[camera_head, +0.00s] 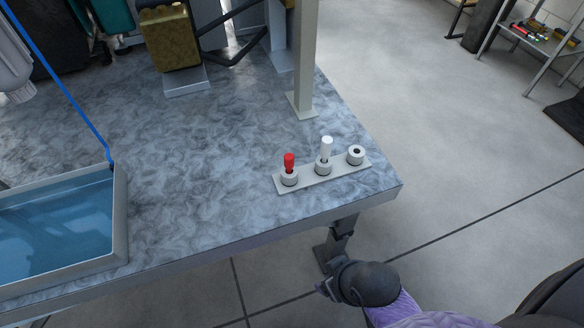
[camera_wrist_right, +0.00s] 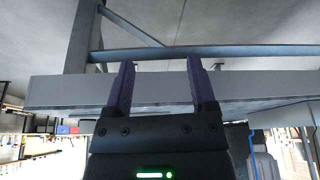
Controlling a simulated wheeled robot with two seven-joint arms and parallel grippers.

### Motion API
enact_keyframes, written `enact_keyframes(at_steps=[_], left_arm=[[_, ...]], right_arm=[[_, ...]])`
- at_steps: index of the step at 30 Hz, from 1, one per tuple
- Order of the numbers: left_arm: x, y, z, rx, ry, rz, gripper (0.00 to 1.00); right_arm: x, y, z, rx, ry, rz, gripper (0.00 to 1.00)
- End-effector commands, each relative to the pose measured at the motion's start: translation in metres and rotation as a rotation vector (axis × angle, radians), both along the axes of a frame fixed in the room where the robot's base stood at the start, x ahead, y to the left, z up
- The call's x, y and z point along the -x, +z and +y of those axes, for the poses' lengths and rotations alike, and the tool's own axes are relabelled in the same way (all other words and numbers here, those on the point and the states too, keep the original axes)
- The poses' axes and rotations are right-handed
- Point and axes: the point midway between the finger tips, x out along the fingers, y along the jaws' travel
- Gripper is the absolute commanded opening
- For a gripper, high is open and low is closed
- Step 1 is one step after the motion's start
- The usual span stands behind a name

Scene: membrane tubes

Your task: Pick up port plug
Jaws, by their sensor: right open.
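A red plug (camera_head: 289,161) and a white plug (camera_head: 326,149) stand upright in a pale holder strip (camera_head: 308,181) near the table's right front corner. I cannot tell by look which is the port plug. The strip's right socket (camera_head: 356,154) shows a dark hole and no plug. My right gripper (camera_wrist_right: 159,65) is open, with nothing between its purple fingers, facing the table's edge. In the head view my right arm is below and in front of the table corner, apart from the plugs. Its fingertips are not clear there. My left gripper is not identifiable.
A tray of blue liquid (camera_head: 122,220) sits at the table's left front, with a blue tube (camera_head: 62,82) running to its corner. A metal post (camera_head: 303,60) stands behind the holder. The tabletop (camera_head: 205,150) between tray and holder is clear.

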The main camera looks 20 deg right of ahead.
Motion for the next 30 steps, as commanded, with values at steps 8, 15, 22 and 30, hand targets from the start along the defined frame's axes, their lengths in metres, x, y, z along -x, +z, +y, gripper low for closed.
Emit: enact_keyframes(at_steps=[8,15,22,30], left_arm=[[0.007,-0.011,0.008,-0.013,-0.003,0.015,0.59],[0.010,-0.021,0.011,-0.016,-0.005,0.021,0.59],[0.016,-0.037,0.014,-0.025,-0.005,0.039,0.59],[0.021,-0.054,0.024,-0.041,-0.001,0.057,0.59]], right_arm=[[-0.123,0.077,-0.004,-0.175,0.095,-0.623,0.72],[-0.169,0.091,-0.012,-0.203,0.066,-0.806,0.72],[-0.203,0.077,0.000,-0.204,0.066,-0.801,0.72],[-0.241,0.066,0.012,-0.201,0.067,-0.798,0.72]])
